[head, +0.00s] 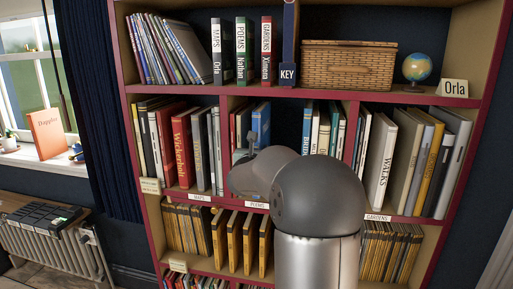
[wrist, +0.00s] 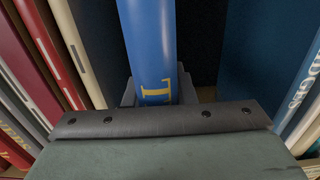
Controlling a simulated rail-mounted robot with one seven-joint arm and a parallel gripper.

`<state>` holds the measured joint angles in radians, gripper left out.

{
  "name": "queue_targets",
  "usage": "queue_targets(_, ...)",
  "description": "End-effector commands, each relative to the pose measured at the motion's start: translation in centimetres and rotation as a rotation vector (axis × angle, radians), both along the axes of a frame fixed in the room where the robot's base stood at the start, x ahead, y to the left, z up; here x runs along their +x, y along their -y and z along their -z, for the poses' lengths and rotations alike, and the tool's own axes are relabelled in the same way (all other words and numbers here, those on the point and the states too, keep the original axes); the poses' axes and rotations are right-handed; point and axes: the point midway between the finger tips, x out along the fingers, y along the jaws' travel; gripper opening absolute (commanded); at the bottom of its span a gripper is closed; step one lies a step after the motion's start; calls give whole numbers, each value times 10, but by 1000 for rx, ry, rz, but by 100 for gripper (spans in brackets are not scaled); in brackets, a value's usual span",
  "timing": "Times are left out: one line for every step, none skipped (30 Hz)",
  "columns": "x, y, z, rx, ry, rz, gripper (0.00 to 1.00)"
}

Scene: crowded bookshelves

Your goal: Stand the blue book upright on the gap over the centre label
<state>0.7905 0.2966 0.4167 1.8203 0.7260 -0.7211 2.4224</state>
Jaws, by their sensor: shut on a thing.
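The blue book (head: 261,122) stands upright in the middle compartment of the second shelf, above the centre label (head: 256,204), which seems to read POEMS. Its blue spine with yellow lettering fills the centre of the wrist view (wrist: 150,45). My gripper (wrist: 158,92) is shut on the lower part of the spine, one finger on each side. In the head view my gripper (head: 243,156) is partly hidden behind my arm, which also covers the book's foot. Whether the book touches the shelf board cannot be seen.
Red and grey books (head: 241,125) stand left of the blue book. A wicker basket (head: 345,66) and globe (head: 417,67) sit on the shelf above.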

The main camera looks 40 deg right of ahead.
Motion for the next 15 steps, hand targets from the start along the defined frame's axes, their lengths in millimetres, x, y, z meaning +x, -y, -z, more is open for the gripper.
queue_targets(4,5,-7,-3,4,2,0)
queue_targets(7,8,-7,-3,4,2,0)
queue_targets(10,12,-7,-3,4,2,0)
queue_targets(13,14,-8,-3,4,1,0)
queue_targets(15,17,-8,-4,3,1,0)
queue_targets(19,21,-8,-2,3,1,0)
queue_targets(21,23,-8,-3,4,1,0)
queue_targets(23,26,-8,-3,3,1,0)
queue_targets(26,30,-7,-4,3,1,0)
queue_targets(28,31,-3,-4,5,1,0)
queue_targets(27,30,6,-5,5,0,0)
queue_targets(26,29,10,-6,5,0,0)
queue_targets(26,29,12,-6,5,0,0)
queue_targets(26,29,13,-6,5,0,0)
queue_targets(26,29,15,-6,5,0,0)
